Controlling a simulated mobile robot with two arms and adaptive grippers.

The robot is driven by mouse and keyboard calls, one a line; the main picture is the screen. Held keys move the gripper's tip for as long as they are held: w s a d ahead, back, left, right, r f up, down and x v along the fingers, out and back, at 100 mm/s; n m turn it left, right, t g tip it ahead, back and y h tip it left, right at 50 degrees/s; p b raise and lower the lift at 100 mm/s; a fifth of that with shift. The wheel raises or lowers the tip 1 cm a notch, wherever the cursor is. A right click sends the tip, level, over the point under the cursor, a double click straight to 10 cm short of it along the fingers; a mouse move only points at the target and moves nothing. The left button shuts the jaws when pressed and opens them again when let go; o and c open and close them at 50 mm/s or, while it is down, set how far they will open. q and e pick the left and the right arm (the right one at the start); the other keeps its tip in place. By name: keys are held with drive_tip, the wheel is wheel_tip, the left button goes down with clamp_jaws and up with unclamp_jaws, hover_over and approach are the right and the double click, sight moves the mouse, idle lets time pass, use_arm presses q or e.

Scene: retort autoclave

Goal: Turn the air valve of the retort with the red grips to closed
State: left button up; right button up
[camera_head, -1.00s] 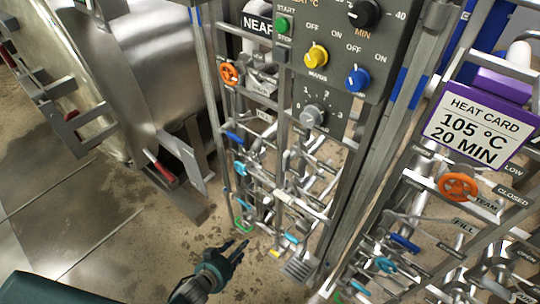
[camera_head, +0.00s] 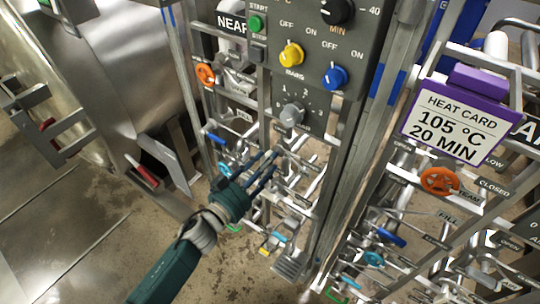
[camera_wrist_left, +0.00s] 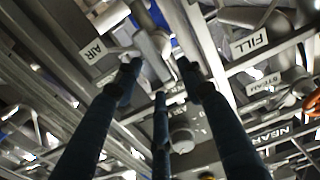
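My left gripper (camera_head: 268,170) reaches into the pipework under the grey control box in the head view. Its fingers are spread in the left wrist view (camera_wrist_left: 160,82), with a grey lever-like part (camera_wrist_left: 153,48) between and beyond the fingertips. This part is next to the AIR label (camera_wrist_left: 93,51); I cannot tell whether the fingers touch it. In the head view the fingers partly hide the valves there, so the air valve's position is unclear. A red grip (camera_head: 145,174) shows on the steel retort (camera_head: 135,60) at left. My right gripper is not in view.
The control box (camera_head: 310,75) carries yellow and blue knobs. An orange handwheel (camera_head: 205,74) is on the NEAR rack, another (camera_head: 439,181) on the right rack beneath the purple heat card (camera_head: 447,125). Metal posts (camera_head: 345,170) stand close to the gripper. Floor at lower left is clear.

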use_arm(q)
drive_tip(key=shift+x, duration=1.2)
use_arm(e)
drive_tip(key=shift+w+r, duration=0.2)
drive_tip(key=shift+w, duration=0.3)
use_arm(q)
clamp_jaws()
